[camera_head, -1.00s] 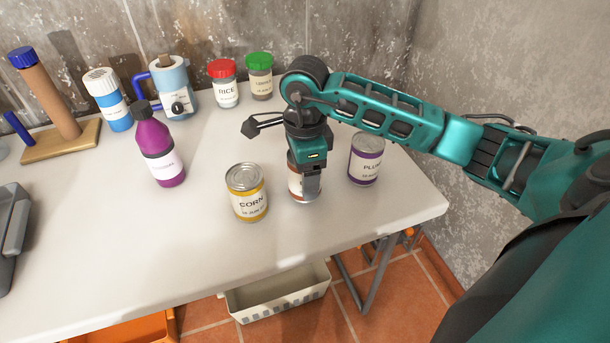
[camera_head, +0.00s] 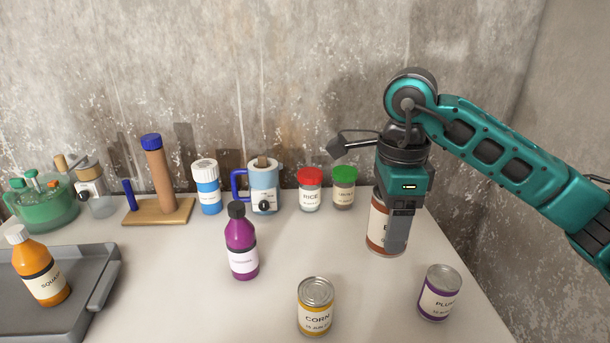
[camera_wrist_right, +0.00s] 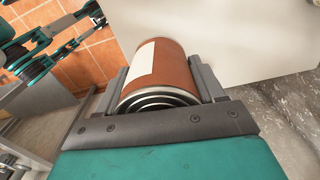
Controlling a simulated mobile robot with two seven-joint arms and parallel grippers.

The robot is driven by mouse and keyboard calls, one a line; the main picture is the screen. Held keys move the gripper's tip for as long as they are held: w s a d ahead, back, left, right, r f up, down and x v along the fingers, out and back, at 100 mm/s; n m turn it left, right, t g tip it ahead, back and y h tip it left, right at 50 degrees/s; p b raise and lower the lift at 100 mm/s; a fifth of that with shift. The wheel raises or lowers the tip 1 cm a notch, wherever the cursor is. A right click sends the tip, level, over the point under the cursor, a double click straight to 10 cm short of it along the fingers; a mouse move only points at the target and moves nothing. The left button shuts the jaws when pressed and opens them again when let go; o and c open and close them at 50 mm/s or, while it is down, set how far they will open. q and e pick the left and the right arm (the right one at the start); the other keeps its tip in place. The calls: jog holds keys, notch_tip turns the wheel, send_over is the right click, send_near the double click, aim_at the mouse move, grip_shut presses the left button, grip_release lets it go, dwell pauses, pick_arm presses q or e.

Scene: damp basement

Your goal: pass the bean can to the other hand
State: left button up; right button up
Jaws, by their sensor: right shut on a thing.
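The bean can (camera_head: 377,222) is brown-red with a pale label, partly hidden by the gripper; only a first letter like "B" shows. My right gripper (camera_head: 397,235) points down and is shut around it, holding it upright above the table. In the right wrist view the can (camera_wrist_right: 178,73) lies between the two fingers of the right gripper (camera_wrist_right: 165,88), with its ringed metal end towards the camera. The head view shows no left arm. Teal arm parts show at the upper left of the wrist view, but I make out no left gripper there.
On the white table (camera_head: 190,300) stand a corn can (camera_head: 316,307), a plum can (camera_head: 438,293) and a purple bottle (camera_head: 241,245). Jars, a mug and a wooden holder line the wall. A grey tray (camera_head: 75,318) with an orange bottle (camera_head: 40,268) is at left.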

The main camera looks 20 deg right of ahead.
jog(key=n, duration=0.1)
jog(key=a+n, duration=0.1)
jog(key=n, duration=0.1)
jog(key=n+p, duration=0.1)
jog(key=shift+a+f, duration=0.25)
jog(key=shift+f, duration=0.1)
jog(key=a+f+n+p, duration=0.2)
jog(key=a+f+n, duration=0.2)
jog(key=n, duration=1.3)
jog(key=shift+s+a+n, duration=0.2)
jog(key=shift+a+n, duration=0.2)
jog(key=shift+a, duration=0.35)
jog(key=s+a+r+n, duration=0.2)
jog(key=a+r+n, duration=0.6)
jog(key=a, duration=0.5)
jog(key=w+a+f+n, duration=0.3)
jog(key=a+n, duration=0.1)
jog(key=s+d+r+m, duration=0.3)
jog(key=d+r+m, duration=0.5)
jog(key=r, duration=0.1)
jog(key=w+a+m, duration=0.4)
jog(key=a, duration=0.6)
jog(key=shift+w+m, duration=0.3)
jog(key=shift+m, duration=0.1)
